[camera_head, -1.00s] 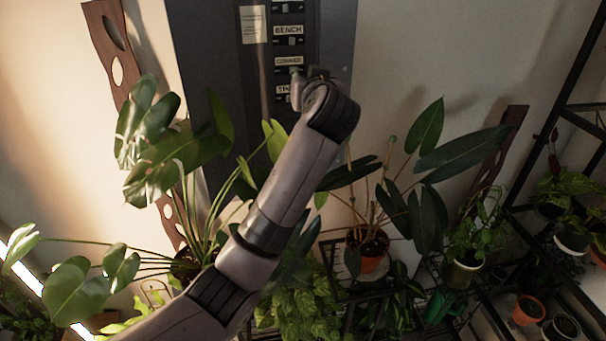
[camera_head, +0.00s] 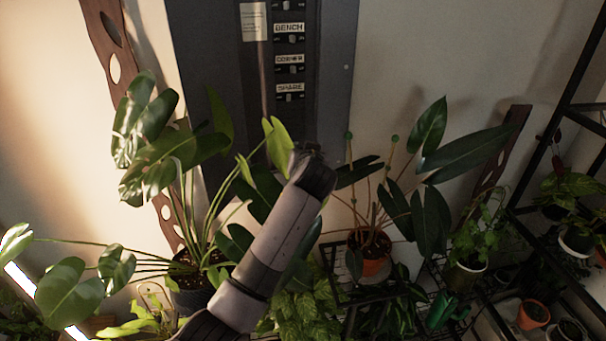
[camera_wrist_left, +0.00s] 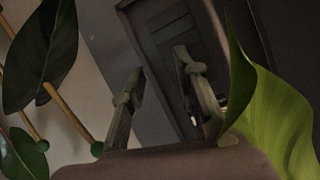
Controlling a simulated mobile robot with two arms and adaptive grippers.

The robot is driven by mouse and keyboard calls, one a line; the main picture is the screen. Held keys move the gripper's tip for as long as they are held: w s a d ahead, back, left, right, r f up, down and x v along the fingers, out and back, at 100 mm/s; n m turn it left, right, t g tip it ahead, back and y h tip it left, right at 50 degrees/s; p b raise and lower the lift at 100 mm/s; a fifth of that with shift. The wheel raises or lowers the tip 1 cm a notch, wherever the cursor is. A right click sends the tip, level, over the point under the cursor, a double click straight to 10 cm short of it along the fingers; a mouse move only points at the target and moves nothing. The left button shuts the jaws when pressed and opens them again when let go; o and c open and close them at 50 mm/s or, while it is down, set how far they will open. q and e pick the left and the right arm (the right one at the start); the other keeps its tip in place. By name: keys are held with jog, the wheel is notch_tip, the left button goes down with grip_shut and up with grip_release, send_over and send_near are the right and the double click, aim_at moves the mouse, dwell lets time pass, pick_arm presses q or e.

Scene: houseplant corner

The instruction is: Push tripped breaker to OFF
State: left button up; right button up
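The dark grey breaker panel (camera_head: 335,90) hangs on the wall at the top middle of the head view. Its column of breakers includes one labelled BENCH (camera_head: 292,39), one labelled CORNER (camera_head: 293,70) and one labelled SPARE (camera_head: 289,98). Their levers are too small to tell which is tripped. My left arm (camera_head: 275,235) reaches up from below and ends under the SPARE row, apart from the breakers. Its gripper is hidden by the wrist there. In the left wrist view my left gripper (camera_wrist_left: 160,60) has its two fingers apart, empty, with the panel beyond. My right gripper is not in view.
A monstera (camera_head: 150,150) stands left of the arm, and a potted plant (camera_head: 370,250) stands to its right. A green leaf (camera_wrist_left: 270,110) is close beside the right finger in the wrist view. A black shelf with pots (camera_head: 570,240) is at right.

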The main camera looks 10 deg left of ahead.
pick_arm(q)
jog(key=shift+m+g, duration=0.3)
jog(key=shift+s+a+f, duration=0.15)
jog(key=shift+f, duration=2.55)
jog(key=s+a+f+m+g+h+b, duration=0.1)
jog(key=s+f+g+b, duration=0.15)
jog(key=f, duration=1.05)
jog(key=s+a+f+g+h+b, duration=0.1)
jog(key=s+f, duration=0.3)
jog(key=f, duration=0.9)
jog(key=s+a+f+g+b, duration=0.1)
jog(key=s+a+f, duration=0.1)
jog(key=s+f, duration=0.7)
jog(key=s+a+f+g+b, duration=0.15)
jog(key=s+f, duration=0.45)
jog(key=f, duration=0.6)
jog(key=s+a+f+g+b, duration=0.2)
jog(key=s+a+f+g, duration=0.15)
jog(key=s+f, duration=1.4)
jog(key=s+a+f, duration=0.2)
jog(key=s, duration=0.7)
jog(key=s+a+f+g+b, duration=0.1)
jog(key=s+a+f, duration=0.1)
jog(key=s, duration=0.7)
jog(key=s+a+f+g+b, duration=0.1)
jog(key=s+a+f, duration=0.1)
jog(key=s, duration=0.7)
jog(key=shift+a+f+h, duration=0.3)
jog(key=shift+f, duration=0.15)
